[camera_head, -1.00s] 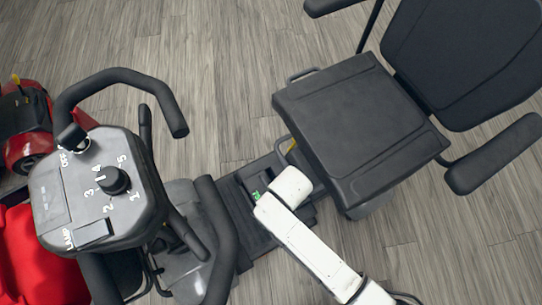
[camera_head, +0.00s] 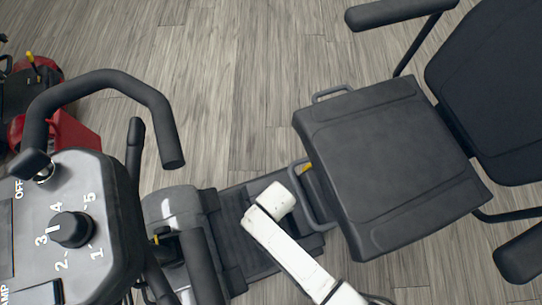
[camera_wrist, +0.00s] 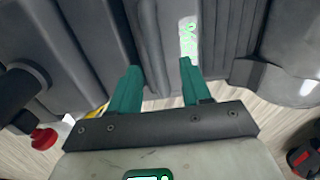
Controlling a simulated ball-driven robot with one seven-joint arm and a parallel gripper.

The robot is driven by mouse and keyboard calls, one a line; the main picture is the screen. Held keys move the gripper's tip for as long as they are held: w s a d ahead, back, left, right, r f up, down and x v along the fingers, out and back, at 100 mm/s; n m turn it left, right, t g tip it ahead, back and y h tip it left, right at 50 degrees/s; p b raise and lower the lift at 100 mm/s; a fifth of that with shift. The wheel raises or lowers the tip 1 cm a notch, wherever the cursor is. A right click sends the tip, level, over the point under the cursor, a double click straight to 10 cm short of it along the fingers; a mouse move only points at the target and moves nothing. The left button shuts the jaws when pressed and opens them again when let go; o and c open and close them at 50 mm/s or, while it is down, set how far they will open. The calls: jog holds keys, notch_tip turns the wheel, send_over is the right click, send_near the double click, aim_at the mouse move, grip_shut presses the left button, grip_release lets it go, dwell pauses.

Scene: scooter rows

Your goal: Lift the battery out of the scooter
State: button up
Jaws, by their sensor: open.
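The scooter's dark footboard (camera_head: 262,262) lies between the grey control column (camera_head: 75,225) and the black seat (camera_head: 388,150) in the head view. My white arm reaches over it, and its wrist hides my fingers there. In the wrist view my gripper (camera_wrist: 160,70) is open, its two teal fingers apart with nothing held between them. Beyond them is a grey ribbed surface with a pale strip (camera_wrist: 188,38) bearing green marks, possibly the battery's label. I cannot tell the battery's outline from the scooter body, or whether the fingers touch it.
A grey handle loop (camera_head: 318,215) stands close to the right of my wrist, by the seat's front edge. Black handlebars (camera_head: 110,80) arch at the left. A red scooter (camera_head: 65,125) stands at the far left. Wooden floor (camera_head: 230,90) is clear at the top middle.

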notch_tip(320, 180, down, 5)
jog(key=shift+d+r+b, duration=0.15)
jog(key=shift+b, duration=0.85)
grip_shut()
dwell(0.5)
jog(key=shift+w+r, duration=0.15)
